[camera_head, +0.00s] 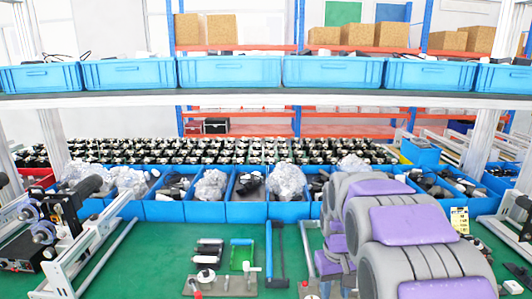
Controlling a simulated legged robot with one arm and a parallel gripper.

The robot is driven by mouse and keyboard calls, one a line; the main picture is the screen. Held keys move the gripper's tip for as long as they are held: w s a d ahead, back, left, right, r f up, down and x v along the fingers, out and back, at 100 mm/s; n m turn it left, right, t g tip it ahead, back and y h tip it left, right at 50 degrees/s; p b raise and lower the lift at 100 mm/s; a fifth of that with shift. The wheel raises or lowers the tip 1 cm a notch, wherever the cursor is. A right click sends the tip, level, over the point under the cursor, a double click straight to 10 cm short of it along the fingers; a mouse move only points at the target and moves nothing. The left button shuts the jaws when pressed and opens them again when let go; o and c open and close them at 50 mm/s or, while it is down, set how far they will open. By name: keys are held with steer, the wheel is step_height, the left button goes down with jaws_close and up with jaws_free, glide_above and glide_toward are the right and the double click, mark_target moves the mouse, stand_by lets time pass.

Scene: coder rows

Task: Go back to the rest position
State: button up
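My grey and purple arm (405,225) fills the lower right, over the green work mat (150,255). Its nearer links run back from the lower right corner, and smaller purple and grey links (330,263) bend downward on its left side. I cannot make out any gripper fingers; the arm's own links or the picture's bottom edge hide that end. Whether it holds anything does not show.
Small tools on a plate (222,284) and a green frame (242,254) lie left of my arm. A rail fixture (75,235) stands at left. Blue bins (165,210) line the mat's back; a shelf with blue crates (230,72) crosses above.

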steer(key=s+a+f, duration=0.1)
steer(key=s, duration=1.5)
steer(key=s+a+f+m+g, duration=0.1)
steer(key=s, duration=1.5)
steer(key=shift+a+f+m+b, duration=0.2)
steer(key=shift+f+m+b, duration=0.15)
steer(key=shift+b, duration=0.1)
